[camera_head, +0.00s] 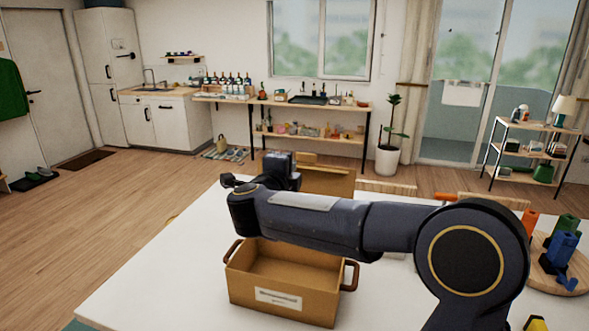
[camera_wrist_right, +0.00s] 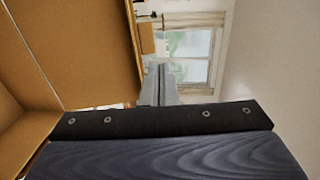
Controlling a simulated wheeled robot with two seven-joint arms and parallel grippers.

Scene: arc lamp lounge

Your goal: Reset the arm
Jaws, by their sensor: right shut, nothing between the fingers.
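My right arm reaches in from the right across the head view, above the white table (camera_head: 150,270). My right gripper (camera_head: 281,158) is at its far end, pointing away toward the window, above the table's far part. In the right wrist view its grey fingers (camera_wrist_right: 158,85) are together with nothing between them. An open brown box (camera_head: 275,300) with a white label and two brown handles stands on the table under my forearm; its inside looks empty where it shows. My left gripper is not in view.
Another brown box (camera_head: 328,181) stands behind my arm. Orange, green and blue (camera_head: 560,248) items stand on a round wooden board at the right. The table's left part is clear. A shelf table, a plant and a small rack stand farther back.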

